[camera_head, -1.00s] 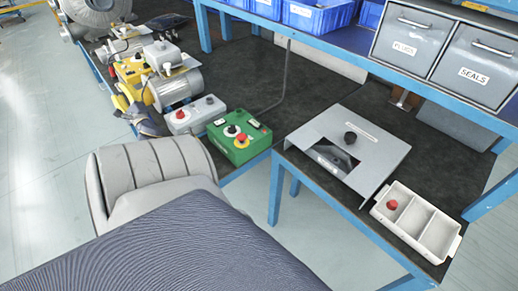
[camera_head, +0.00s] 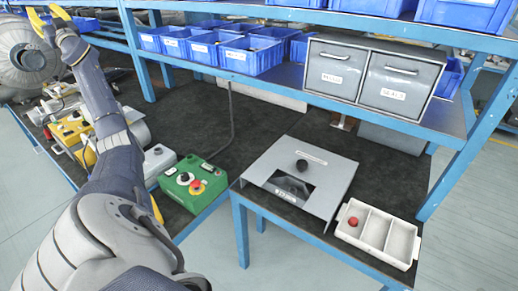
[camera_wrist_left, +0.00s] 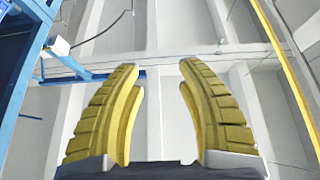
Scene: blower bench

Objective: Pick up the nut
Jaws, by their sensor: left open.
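I cannot make out a nut for certain. A small red round piece (camera_head: 353,221) lies in the left compartment of the white three-part tray (camera_head: 404,246); I cannot tell whether it is the nut. My left gripper (camera_head: 49,20) is raised at the upper left in the head view, far from the tray. Its yellow fingers are apart and empty, also in the left wrist view (camera_wrist_left: 156,88), where only wall and roof beams show behind them. My right gripper is not in view.
A grey plate fixture (camera_head: 330,172) with a black knob stands left of the tray. A green control box (camera_head: 205,187) sits on the bench further left. Blue bins (camera_head: 248,58) and two grey drawers (camera_head: 358,75) are on the shelf above. Dark bench surface lies clear behind the fixture.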

